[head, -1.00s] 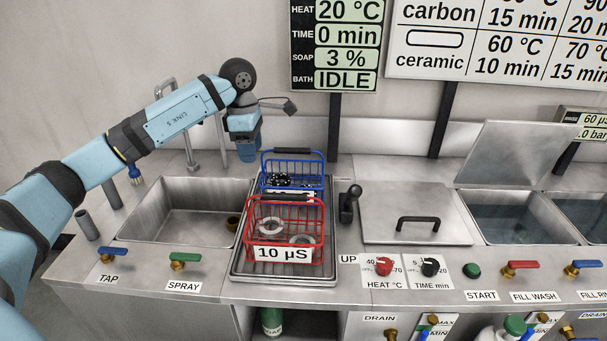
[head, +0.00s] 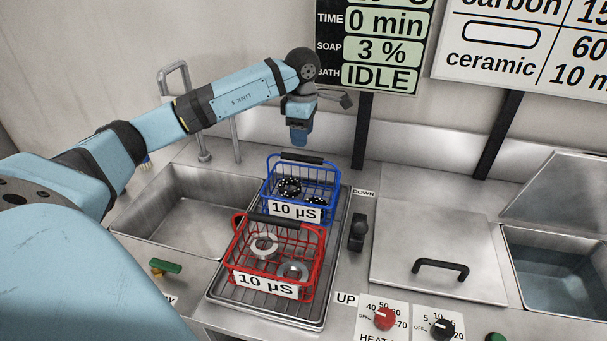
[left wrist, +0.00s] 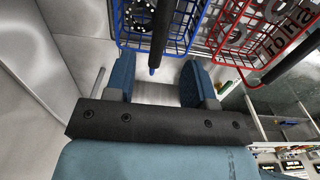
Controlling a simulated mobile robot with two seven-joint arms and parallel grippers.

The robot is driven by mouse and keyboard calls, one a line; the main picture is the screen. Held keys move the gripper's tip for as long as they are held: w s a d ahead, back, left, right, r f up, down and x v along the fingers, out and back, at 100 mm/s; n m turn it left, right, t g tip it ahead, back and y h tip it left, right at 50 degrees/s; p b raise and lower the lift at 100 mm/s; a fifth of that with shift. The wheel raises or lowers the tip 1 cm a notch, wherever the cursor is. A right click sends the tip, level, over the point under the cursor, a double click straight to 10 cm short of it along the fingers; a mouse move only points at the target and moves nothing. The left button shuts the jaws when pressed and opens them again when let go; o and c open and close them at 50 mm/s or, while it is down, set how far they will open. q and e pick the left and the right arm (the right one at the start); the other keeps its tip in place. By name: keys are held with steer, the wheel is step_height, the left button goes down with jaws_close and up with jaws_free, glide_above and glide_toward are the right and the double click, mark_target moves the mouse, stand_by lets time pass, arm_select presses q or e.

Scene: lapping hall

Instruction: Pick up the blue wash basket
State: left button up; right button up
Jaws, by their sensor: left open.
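The blue wash basket (head: 296,211) stands upright at the back of a metal drip tray, with dark ring-shaped parts inside and a "10 µS" label on its front. Its black handle bar (head: 302,158) is raised on top. My left gripper (head: 298,141) points down just above or behind that handle, open and empty. In the left wrist view the blue basket (left wrist: 186,44) is at the top, and its handle (left wrist: 161,35) reaches toward the gap between the open fingers (left wrist: 160,78). I cannot tell whether they touch. My right gripper is out of view.
A red basket (head: 277,283) with pale rings stands directly in front on the same tray (head: 222,294). A sink (head: 185,215) is at left, with a tap behind it. A black lever (head: 358,230) and a lidded bath (head: 440,240) are at right.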

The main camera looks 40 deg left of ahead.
mark_target(302, 158)
arm_select(q)
step_height(302, 158, down, 3)
step_height(302, 158, down, 5)
steer(key=shift+f, duration=0.1)
stand_by(0.3)
jaws_close()
